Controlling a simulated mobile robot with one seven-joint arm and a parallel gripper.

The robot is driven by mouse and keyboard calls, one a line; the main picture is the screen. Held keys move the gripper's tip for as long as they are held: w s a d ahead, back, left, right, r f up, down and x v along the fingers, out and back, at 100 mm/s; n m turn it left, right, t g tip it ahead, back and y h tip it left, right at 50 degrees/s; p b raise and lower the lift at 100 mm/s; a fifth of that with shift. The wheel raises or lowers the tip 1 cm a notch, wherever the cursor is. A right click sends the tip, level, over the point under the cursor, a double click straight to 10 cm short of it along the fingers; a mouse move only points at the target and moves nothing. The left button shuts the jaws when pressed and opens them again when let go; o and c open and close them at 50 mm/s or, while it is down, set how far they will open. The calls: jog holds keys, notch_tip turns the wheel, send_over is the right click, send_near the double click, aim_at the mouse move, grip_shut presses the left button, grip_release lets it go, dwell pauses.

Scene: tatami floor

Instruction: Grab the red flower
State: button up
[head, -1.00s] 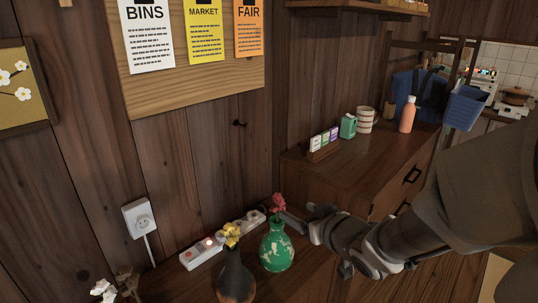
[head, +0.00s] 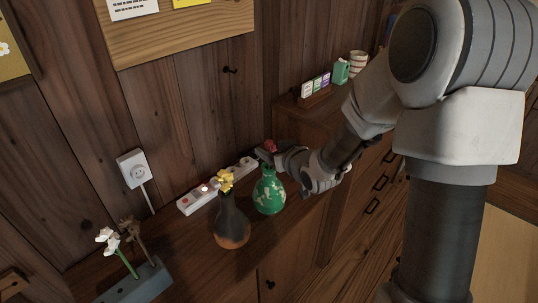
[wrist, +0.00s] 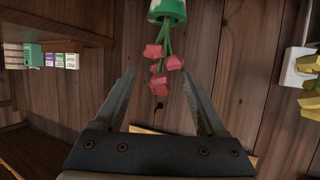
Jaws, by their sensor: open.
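The red flower (head: 270,145) stands in a green vase with pale patches (head: 269,195) on the wooden cabinet. In the wrist view the red blossoms (wrist: 174,62) hang from green stems out of the vase's mouth (wrist: 167,9) at the top. My gripper (head: 266,154) is at the flower, just above the vase, and partly hides it in the head view. In the wrist view my gripper (wrist: 159,74) is open, one finger on each side of the lower blossoms. I see no finger closed on them.
A dark vase with yellow flowers (head: 231,222) stands left of the green vase. A white power strip (head: 205,192) lies behind, along the wall. White flowers (head: 107,240) stand in a blue-grey holder (head: 140,286) at the front left. A higher cabinet with small boxes (head: 314,87) is to the right.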

jog(key=x, duration=0.4)
jog(key=shift+s+f, duration=0.15)
jog(key=shift+f, duration=0.2)
jog(key=shift+w+a+f, duration=0.2)
jog(key=shift+w+a, duration=0.05)
jog(key=shift+w, duration=0.25)
grip_shut()
